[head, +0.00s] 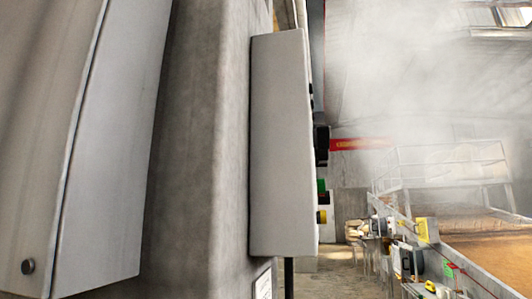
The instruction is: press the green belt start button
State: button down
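A light grey control box (280,145) is mounted on the side of a grey column in the middle of the head view. I see it nearly edge-on, so its front face is turned away to the right. A green button (322,187) sticks out from its right edge, low down. A yellow button (321,217) sits just below it, and a larger black knob or switch (321,143) sits above it. My gripper is not in view.
The grey column (205,150) and a metal panel (70,140) fill the left side. At right, a long trough of brown grain (485,255) with railings and small devices runs back under steam. Some floor (335,275) shows between box and trough.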

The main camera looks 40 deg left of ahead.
aim_at(321, 183)
jog(key=u, duration=2)
